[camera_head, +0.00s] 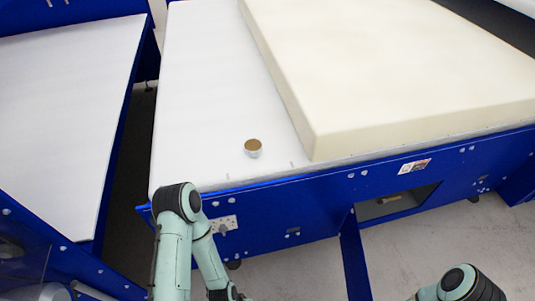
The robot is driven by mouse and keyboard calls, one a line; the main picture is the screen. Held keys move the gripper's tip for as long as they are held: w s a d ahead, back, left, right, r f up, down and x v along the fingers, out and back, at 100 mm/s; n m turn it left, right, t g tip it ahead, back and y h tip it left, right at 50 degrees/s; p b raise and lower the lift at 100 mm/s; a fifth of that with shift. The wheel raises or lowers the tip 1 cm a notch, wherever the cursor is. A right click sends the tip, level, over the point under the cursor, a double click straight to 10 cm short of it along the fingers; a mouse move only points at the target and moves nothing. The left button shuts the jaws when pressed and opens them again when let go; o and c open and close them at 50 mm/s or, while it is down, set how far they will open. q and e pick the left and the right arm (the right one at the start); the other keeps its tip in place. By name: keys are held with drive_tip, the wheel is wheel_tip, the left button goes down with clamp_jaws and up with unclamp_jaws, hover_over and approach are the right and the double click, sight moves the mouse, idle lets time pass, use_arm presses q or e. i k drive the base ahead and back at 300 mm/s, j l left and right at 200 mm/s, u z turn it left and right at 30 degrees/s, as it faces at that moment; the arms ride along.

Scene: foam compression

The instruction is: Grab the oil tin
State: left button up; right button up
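A small round tin with a brown-gold top and a pale side, which looks like the oil tin (253,148), stands on the white table surface (205,100) near its front edge. Nothing touches it. My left arm is bent at the lower middle, with its elbow just in front of the table edge and its forearm running down out of the picture. Only a small part of my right arm shows at the bottom right. Neither gripper's fingers are in view.
A large cream foam block (390,70) lies on the table to the right of the tin. A blue frame (300,215) borders the table front. Another white-topped table (65,110) stands left across a dark gap. White surface around the tin is clear.

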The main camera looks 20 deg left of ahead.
sight(253, 147)
drive_tip(key=l+u, duration=0.3)
drive_tip(key=u, duration=0.15)
drive_tip(key=k+l+u, duration=0.15)
drive_tip(key=u, duration=0.3)
drive_tip(key=l, duration=0.15)
